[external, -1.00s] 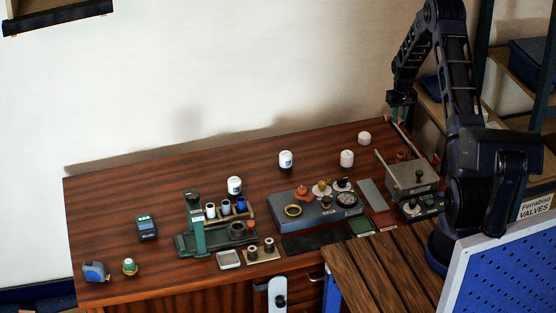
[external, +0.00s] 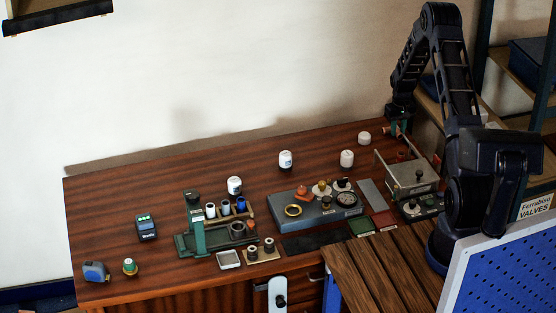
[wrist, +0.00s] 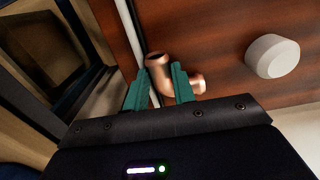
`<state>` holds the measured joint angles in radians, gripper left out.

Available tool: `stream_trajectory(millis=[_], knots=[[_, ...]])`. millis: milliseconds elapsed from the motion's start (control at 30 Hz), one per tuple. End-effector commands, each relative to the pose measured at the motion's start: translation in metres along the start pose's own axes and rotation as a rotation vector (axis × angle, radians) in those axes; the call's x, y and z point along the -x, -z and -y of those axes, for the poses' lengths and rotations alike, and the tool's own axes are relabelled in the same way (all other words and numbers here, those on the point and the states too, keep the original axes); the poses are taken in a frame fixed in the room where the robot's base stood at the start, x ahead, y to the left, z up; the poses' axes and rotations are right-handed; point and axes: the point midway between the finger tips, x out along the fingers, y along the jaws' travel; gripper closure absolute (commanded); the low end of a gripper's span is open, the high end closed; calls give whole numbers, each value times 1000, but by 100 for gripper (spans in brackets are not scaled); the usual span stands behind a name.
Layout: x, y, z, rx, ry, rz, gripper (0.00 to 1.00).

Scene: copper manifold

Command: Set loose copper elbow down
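The loose copper elbow (wrist: 158,72) is a bent, shiny tube with open ends. In the wrist view it sits between the two teal fingers of my gripper (wrist: 161,88), which appear shut on it. One end points up in the picture and the other comes out behind the right finger. In the external view my gripper (external: 398,122) is at the far right corner of the wooden bench, low near its top. The elbow is small and mostly hidden there. I cannot tell whether it touches the bench.
A white jar (wrist: 272,56) stands right of the elbow, and a pale rail (wrist: 131,40) runs close on its left. A grey metal fixture (external: 410,177) stands in front of my gripper. A grey tray (external: 315,209) of fittings lies mid-bench. The back left bench is clear.

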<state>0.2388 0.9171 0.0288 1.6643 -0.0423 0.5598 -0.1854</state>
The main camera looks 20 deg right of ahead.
Motion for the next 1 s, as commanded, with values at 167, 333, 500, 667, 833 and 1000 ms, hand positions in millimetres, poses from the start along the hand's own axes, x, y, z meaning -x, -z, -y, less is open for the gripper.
stream_trajectory(millis=[167, 333, 500, 667, 833, 1000], knots=[[0, 0, 0, 0, 0, 0, 54], [0, 0, 0, 0, 0, 0, 54], [8, 0, 0, 0, 0, -1, 54], [32, 1, 0, 0, -1, -3, 54], [66, 0, 0, 0, -1, -3, 54], [96, 0, 0, 0, 0, -1, 54]])
